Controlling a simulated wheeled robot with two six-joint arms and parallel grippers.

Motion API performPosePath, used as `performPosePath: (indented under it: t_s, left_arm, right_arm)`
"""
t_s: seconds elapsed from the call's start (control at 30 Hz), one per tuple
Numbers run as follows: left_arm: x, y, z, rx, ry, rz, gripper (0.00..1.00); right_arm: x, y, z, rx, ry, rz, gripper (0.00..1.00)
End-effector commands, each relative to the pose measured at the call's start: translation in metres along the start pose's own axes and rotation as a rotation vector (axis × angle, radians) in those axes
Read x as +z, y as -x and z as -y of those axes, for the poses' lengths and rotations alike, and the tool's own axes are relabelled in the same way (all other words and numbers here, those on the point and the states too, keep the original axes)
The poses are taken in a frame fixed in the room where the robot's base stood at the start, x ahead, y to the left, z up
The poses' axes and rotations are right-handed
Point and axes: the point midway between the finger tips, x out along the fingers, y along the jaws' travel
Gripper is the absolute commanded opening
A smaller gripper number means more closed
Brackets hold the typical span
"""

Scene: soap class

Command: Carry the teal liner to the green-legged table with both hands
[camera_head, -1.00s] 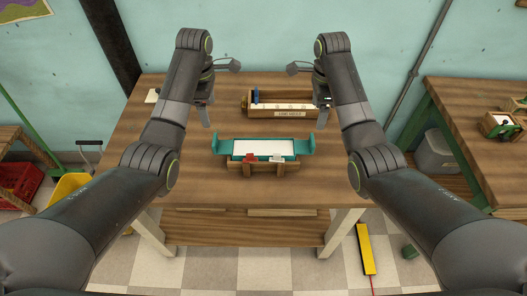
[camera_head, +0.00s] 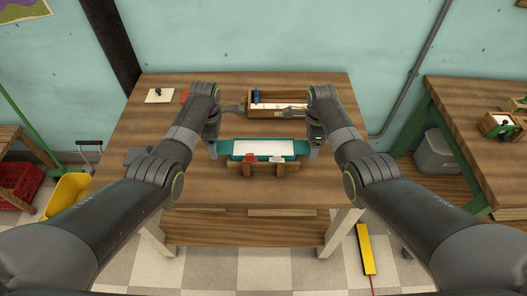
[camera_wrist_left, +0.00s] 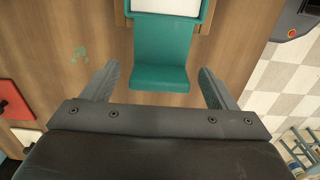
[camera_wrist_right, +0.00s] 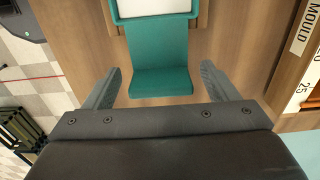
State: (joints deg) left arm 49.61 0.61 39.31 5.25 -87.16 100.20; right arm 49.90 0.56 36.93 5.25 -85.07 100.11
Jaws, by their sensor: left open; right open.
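The teal liner (camera_head: 238,144) holds a white slab and sits in a wooden frame (camera_head: 263,168) on the wooden table. My left gripper (camera_head: 213,143) is open at the liner's left end; in the left wrist view the teal end tab (camera_wrist_left: 160,58) lies between the spread fingers (camera_wrist_left: 160,88). My right gripper (camera_head: 314,143) is open at the right end; in the right wrist view the other tab (camera_wrist_right: 160,62) lies between its fingers (camera_wrist_right: 158,88). Neither gripper visibly touches the liner. The green-legged table (camera_head: 460,95) stands at the right.
A long wooden mould box (camera_head: 275,112) stands behind the liner. The green-legged table carries small wooden boxes (camera_head: 500,124) near its right side. A grey bin (camera_head: 434,150) stands under it. A yellow bar (camera_head: 366,250) lies on the floor between the tables.

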Motion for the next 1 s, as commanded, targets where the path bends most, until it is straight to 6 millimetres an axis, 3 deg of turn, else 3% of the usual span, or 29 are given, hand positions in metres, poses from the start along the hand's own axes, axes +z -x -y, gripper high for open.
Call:
performPosePath:
  t_s: [0.3,0.77,1.0]
  left_arm:
    - [0.000,-0.022,-0.001,0.000,0.000,0.000,0.80]
    - [0.000,-0.028,0.000,0.001,0.000,0.000,0.80]
    - [0.000,-0.028,0.000,0.001,0.000,0.000,0.51]
  right_arm:
    - [0.001,-0.023,0.001,0.001,0.000,0.000,0.80]
    - [0.001,-0.028,0.001,-0.001,0.000,0.001,0.80]
    - [0.000,-0.028,0.001,-0.001,0.000,0.001,0.51]
